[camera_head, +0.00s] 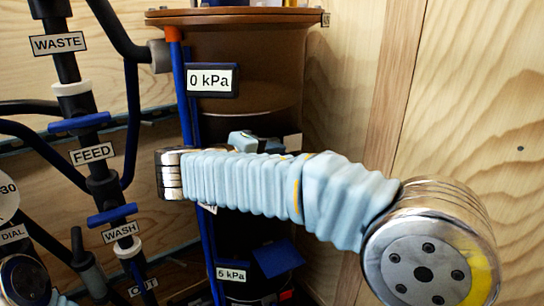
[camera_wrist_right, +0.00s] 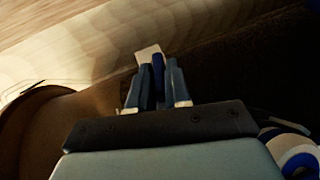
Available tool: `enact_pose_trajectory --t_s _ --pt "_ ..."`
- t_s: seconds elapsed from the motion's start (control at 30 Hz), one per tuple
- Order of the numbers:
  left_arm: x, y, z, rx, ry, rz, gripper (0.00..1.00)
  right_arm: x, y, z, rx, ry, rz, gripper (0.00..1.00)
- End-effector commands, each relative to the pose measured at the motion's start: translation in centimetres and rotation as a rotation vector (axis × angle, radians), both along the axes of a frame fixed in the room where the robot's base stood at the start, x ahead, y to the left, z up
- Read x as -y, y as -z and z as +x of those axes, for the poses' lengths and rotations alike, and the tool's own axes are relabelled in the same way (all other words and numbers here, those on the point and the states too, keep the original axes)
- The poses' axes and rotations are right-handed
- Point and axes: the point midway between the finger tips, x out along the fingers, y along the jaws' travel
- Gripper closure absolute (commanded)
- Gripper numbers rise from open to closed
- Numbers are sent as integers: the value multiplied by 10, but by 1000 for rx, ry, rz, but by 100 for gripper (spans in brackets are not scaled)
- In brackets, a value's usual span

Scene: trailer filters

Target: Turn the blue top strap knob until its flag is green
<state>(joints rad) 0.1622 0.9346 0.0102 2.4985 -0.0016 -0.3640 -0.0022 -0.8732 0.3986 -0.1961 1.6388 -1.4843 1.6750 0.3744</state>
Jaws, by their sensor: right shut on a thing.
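My right arm crosses the head view from the right, in front of the tall dark brown cylinder (camera_head: 250,85). My right gripper (camera_head: 262,142) shows only partly behind the forearm, against the cylinder. In the right wrist view, its two fingers (camera_wrist_right: 158,88) are shut on a narrow blue piece, which looks like the blue strap knob (camera_wrist_right: 157,68). The knob is hidden in the head view. A pale plate (camera_wrist_right: 147,52) shows just behind the fingertips. I see no green flag; the flag's colour cannot be told. My left gripper is not in view.
A "0 kPa" sign (camera_head: 212,80) and a "5 kPa" sign (camera_head: 232,271) are on the cylinder. Dark pipes with blue valve handles (camera_head: 79,123) labelled WASTE, FEED and WASH stand at left. A plywood wall (camera_head: 470,100) is close at right.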

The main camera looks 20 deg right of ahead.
Motion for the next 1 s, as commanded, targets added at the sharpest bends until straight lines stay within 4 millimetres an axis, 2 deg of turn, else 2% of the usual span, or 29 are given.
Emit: enact_pose_trajectory --t_s 0.43,0.47,0.57,0.87,1.0 --pt "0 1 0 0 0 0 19 0 1 0 0 -1 -11 100" --pt "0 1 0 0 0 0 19 0 1 0 0 -1 -11 78" --pt "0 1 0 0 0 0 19 0 1 0 0 -1 -11 63" --pt "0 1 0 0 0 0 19 -1 0 -1 1 0 -10 62" --pt "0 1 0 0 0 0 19 -13 -3 -7 2 -4 -11 62"
